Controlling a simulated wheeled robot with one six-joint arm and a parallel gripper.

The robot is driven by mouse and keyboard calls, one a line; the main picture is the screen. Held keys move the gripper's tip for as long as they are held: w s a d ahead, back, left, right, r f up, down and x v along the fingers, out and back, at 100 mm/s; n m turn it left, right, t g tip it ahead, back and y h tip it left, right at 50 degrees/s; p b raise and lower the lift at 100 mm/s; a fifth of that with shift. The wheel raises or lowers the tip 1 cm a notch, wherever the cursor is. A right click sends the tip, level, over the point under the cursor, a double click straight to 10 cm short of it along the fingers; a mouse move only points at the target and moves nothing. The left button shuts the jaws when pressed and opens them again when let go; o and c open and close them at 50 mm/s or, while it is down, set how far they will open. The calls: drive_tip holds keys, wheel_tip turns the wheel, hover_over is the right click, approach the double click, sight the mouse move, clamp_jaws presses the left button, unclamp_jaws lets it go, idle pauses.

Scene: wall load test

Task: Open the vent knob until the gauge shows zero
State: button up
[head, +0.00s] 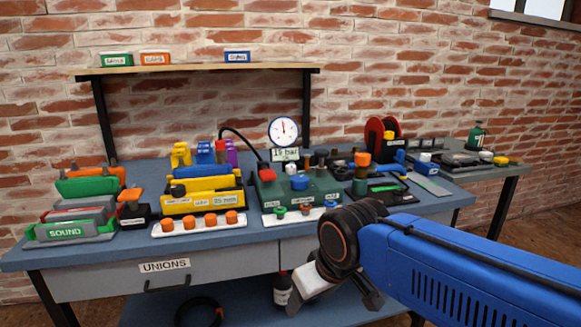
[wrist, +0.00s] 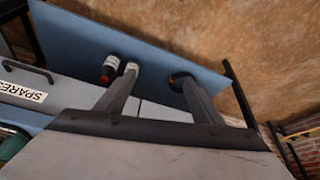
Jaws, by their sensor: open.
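A round white gauge (head: 283,131) stands at the middle back of the bench, its dark needle pointing about straight up. A small sign below it (head: 285,155) seems to read 15 bar. In front is a green block (head: 272,195) with a blue knob (head: 300,182) and a red knob (head: 265,170) on top. Its labels are too small to read, so I cannot tell which is the vent knob. My gripper (wrist: 158,76) is open and empty, its fingers apart in the wrist view. In the head view it hangs low before the bench front, away from the block.
Yellow (head: 203,198) and green (head: 88,186) racks fill the bench left of the block. A red reel (head: 381,135) and small tools crowd its right. A shelf (head: 195,69) with small bins runs above. The wrist view shows bottles (wrist: 110,68) on a lower blue shelf (wrist: 160,55).

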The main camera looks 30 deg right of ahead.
drive_tip(key=shift+w+r, duration=0.1)
drive_tip(key=shift+r, duration=0.05)
drive_tip(key=shift+c, duration=1.3)
wheel_tip(320, 180, up, 29)
drive_tip(key=m+g+h, duration=0.3)
drive_tip(key=m+h, duration=0.1)
drive_tip(key=m, duration=0.8)
hover_over(291, 166)
drive_tip(key=s+a, duration=0.3)
drive_tip(key=a, duration=0.3)
drive_tip(key=x, duration=1.7)
drive_tip(key=shift+w+a, duration=0.1)
drive_tip(key=shift+w, duration=0.1)
drive_tip(key=c, duration=1.1)
